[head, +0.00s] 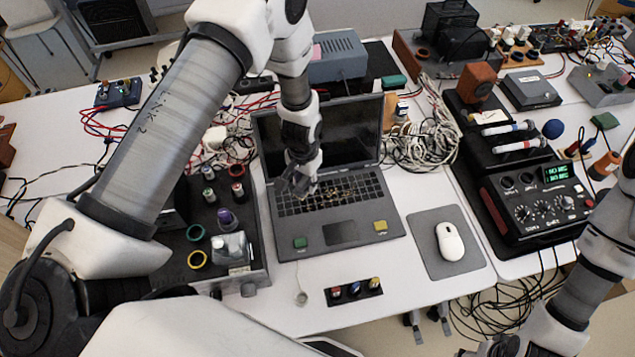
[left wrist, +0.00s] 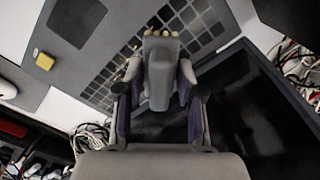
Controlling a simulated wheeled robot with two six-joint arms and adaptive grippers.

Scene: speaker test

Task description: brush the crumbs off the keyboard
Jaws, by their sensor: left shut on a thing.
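The open laptop stands on the white table with its keyboard (head: 374,190) facing up. Tan crumbs (head: 338,193) are scattered over the middle of the keys; some show in the left wrist view (left wrist: 124,66). My left gripper (head: 300,184) is over the keyboard's left part, pointing down. In the left wrist view it is shut on a grey-handled brush (left wrist: 160,80) with pale bristles at its far end. Whether the bristles touch the keys I cannot tell. My right gripper (head: 492,348) is at the bottom right edge, partly cut off, its jaws unclear.
The laptop screen (head: 345,130) rises behind the gripper. A green pad (head: 300,242) and yellow pad (head: 380,226) lie on the palm rest. A white mouse (head: 450,241) is on a grey mat to the right. A dark tray (head: 258,274) stands left. Cables crowd the back.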

